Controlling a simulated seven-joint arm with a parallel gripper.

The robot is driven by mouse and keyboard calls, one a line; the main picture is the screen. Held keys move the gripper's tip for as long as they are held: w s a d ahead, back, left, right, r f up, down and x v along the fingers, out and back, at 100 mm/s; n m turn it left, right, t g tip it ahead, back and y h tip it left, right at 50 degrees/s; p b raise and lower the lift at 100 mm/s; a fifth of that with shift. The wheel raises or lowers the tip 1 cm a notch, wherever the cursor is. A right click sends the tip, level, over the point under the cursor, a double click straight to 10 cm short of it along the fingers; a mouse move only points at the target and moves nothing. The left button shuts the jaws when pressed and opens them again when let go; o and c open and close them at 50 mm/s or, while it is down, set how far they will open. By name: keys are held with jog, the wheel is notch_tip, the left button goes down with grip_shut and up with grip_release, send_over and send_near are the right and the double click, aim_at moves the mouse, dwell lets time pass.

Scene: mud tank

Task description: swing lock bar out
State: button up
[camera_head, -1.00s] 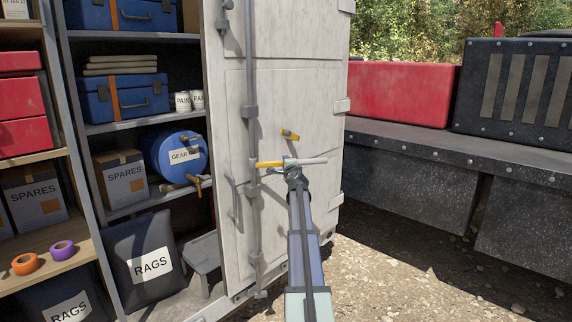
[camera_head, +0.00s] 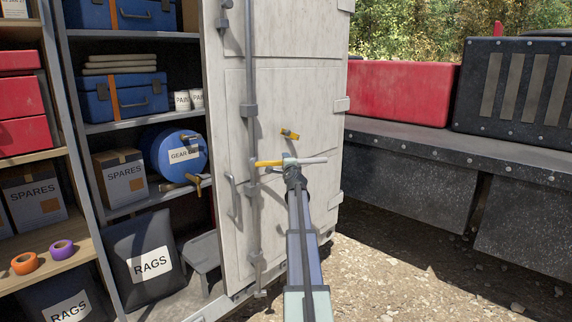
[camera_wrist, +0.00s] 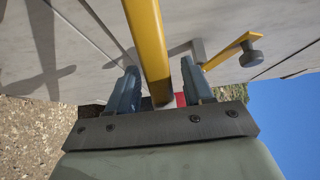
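The lock bar is a yellow lever (camera_head: 269,163) that meets the upright grey rod (camera_head: 250,150) on the pale cabinet door and runs roughly level to the right. My gripper (camera_head: 292,163) is at its right part; a pale piece sticks out to the right there, and I cannot tell what it belongs to. In the wrist view the yellow bar (camera_wrist: 148,45) passes between my two blue-grey fingers (camera_wrist: 160,92), with a narrow gap showing on each side. A small yellow catch (camera_head: 290,134) with a dark knob stands on the door above; it also shows in the wrist view (camera_wrist: 230,50).
The cabinet door (camera_head: 300,105) stands open beside shelves with blue cases, a gear drum (camera_head: 183,155) and a spares box (camera_head: 120,177). A dark ledge (camera_head: 420,170) bearing a red box (camera_head: 403,92) lies to the right. Gravel ground (camera_head: 390,275) is clear between.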

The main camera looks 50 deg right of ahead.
jog(key=v, duration=1.4)
